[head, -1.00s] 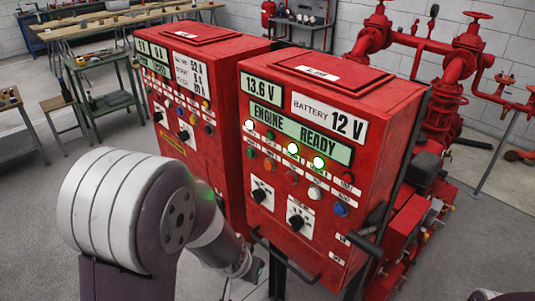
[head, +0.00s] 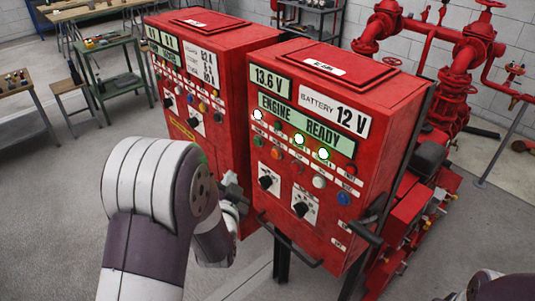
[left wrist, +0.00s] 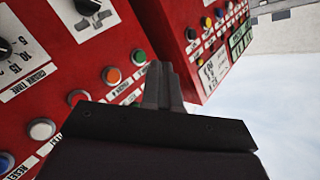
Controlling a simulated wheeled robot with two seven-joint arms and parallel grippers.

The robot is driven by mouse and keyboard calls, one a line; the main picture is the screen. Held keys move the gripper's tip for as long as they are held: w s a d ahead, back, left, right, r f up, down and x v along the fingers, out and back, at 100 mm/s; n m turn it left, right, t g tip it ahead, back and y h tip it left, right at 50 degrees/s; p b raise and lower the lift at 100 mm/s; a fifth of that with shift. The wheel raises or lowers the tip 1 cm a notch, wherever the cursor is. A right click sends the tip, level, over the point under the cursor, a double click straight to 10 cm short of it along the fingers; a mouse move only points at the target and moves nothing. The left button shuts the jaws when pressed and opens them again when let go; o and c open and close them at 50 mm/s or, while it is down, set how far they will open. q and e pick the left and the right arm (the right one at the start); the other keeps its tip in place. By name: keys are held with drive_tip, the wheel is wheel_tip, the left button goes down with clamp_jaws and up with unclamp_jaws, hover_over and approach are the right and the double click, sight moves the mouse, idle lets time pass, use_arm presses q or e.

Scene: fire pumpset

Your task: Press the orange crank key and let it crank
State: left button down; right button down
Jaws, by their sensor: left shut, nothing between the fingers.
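The orange crank key (head: 276,153) is a round button in the lower row on the front of the right red cabinet (head: 300,230), between a green button (head: 258,142) and a red one. In the left wrist view the orange key (left wrist: 112,75) shows beside the green button (left wrist: 139,56), to the left of my fingers. My left gripper (head: 234,184) is shut and empty, in front of the gap between the cabinets, left of the key in the head view. Its closed fingertips (left wrist: 160,68) look nearest the green button; contact cannot be told. My right gripper is out of view.
Black rotary knobs (head: 301,209) and a handle bar (head: 290,243) stick out below the buttons. The second red cabinet (head: 200,80) stands close on the left. Red pump pipes (head: 470,60) are behind on the right. Floor at the lower left is clear.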

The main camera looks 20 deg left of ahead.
sight(275, 154)
use_arm(q)
drive_tip(key=w+d, duration=0.3)
drive_tip(key=w, duration=0.5)
drive_tip(key=shift+d, duration=0.25)
drive_tip(key=shift+w, duration=0.1)
drive_tip(key=shift+d, duration=0.1)
idle(1.7)
drive_tip(key=shift+w+d, duration=0.65)
drive_tip(key=shift+d, duration=0.15)
drive_tip(key=shift+w+d, duration=0.15)
drive_tip(key=shift+w, duration=0.25)
idle(0.4)
drive_tip(key=shift+s, duration=0.15)
drive_tip(key=shift+s+a, duration=0.35)
drive_tip(key=shift+s, duration=0.3)
